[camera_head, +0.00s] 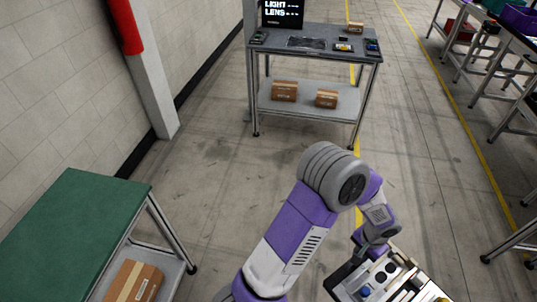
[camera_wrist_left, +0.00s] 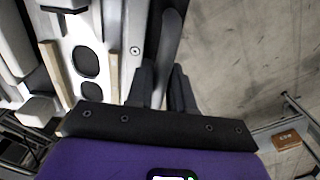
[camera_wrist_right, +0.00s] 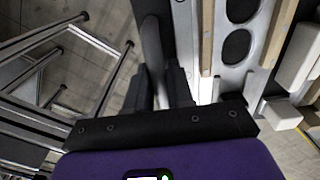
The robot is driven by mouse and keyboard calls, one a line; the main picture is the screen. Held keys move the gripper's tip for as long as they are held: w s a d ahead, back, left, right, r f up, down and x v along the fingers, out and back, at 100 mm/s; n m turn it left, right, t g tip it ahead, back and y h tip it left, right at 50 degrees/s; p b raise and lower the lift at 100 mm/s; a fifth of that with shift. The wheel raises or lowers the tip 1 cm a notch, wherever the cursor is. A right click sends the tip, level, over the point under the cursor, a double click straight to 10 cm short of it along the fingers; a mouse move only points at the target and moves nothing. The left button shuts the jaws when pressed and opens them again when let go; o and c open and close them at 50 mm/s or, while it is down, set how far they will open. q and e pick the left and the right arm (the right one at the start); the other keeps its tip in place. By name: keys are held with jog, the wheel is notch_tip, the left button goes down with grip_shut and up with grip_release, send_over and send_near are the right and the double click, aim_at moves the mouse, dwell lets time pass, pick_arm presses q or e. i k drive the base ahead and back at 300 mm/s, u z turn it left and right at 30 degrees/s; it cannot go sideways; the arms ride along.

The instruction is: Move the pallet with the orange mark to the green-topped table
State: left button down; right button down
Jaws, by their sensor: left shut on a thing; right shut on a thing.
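The pallet (camera_head: 392,280) shows at the lower right of the head view, cut off by the bottom edge. It is a pale fixture plate with dark round holes, wooden strips and dark side rims. No orange mark can be made out. My left gripper (camera_wrist_left: 163,90) is shut on one dark rim of the pallet (camera_wrist_left: 108,55). My right gripper (camera_wrist_right: 160,88) is shut on a dark rim of the pallet (camera_wrist_right: 238,75) in its wrist view. The floor shows beyond both rims. The green-topped table (camera_head: 75,218) stands at the lower left; its visible top is bare.
A brown carton (camera_head: 134,282) lies on the green table's lower shelf. A grey workbench (camera_head: 315,40) with a monitor, small items and two cartons below stands ahead. A white post (camera_head: 150,85) with a red pad stands left. More benches line the right. The floor between is clear.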

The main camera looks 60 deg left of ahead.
aim_at(69, 246)
jog(key=u, duration=0.5)
jog(key=i, duration=0.85)
jog(key=u, duration=4.2)
jog(key=i, duration=0.15)
jog(key=z, duration=0.25)
